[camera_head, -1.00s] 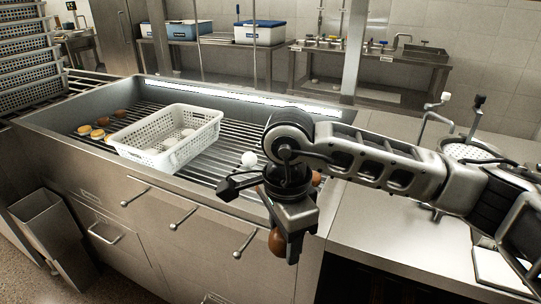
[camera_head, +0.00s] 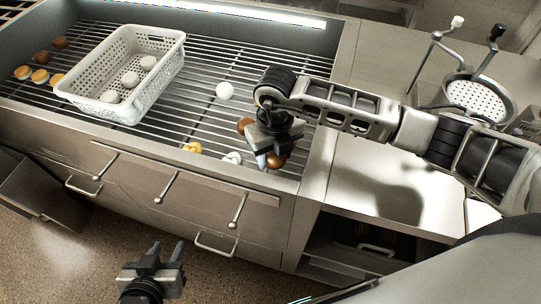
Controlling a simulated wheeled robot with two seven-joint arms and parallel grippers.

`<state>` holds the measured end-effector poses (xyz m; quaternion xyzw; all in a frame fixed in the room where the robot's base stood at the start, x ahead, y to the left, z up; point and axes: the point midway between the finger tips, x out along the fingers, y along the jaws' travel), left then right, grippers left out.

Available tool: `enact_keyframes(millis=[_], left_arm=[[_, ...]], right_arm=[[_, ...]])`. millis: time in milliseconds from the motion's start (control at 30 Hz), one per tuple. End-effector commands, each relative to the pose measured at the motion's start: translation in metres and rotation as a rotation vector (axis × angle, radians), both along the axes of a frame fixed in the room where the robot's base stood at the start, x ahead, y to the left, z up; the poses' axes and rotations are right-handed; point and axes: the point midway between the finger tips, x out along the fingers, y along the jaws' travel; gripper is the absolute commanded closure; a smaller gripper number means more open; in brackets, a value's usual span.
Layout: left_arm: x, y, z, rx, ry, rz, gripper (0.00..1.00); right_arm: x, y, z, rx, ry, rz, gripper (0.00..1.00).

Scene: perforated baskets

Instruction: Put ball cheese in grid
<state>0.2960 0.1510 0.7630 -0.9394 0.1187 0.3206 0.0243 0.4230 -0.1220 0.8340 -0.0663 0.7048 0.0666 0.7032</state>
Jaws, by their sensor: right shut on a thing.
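My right gripper (camera_head: 268,150) is shut on a brown rounded cheese (camera_head: 276,161) over the front right part of the slatted metal grid (camera_head: 190,105); the fingers partly hide the cheese. A white ball (camera_head: 225,90) lies on the slats left of my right arm. Another brown ball (camera_head: 243,124) shows just behind the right gripper. A white perforated basket (camera_head: 88,104) stands on the slats at the left with a few pale round cheeses (camera_head: 130,79) in it. My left gripper (camera_head: 168,246) is open and empty, low in front of the counter above the floor.
A yellow knotted cheese (camera_head: 192,147) and a white knotted one (camera_head: 232,158) lie near the front edge of the slats. Several brown and yellow-topped pieces (camera_head: 40,76) lie left of the basket. A steel counter with a strainer (camera_head: 478,98) stands at the right. Slats between basket and white ball are clear.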

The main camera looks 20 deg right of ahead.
Motion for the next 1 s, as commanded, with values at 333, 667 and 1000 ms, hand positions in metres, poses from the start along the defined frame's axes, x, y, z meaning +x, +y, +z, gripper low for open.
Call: enact_keyframes(millis=[333,667,1000], left_arm=[[0.000,0.000,0.002,0.000,-0.001,0.001,0.64],[0.001,0.001,0.002,0.001,-0.002,0.002,0.64],[0.001,0.001,-0.001,0.002,0.001,0.004,0.64]], right_arm=[[0.000,0.000,-0.044,0.000,0.002,0.002,0.75],[0.000,0.000,-0.064,0.000,-0.002,0.004,0.75],[0.000,0.000,-0.067,0.000,-0.001,0.004,0.30]])
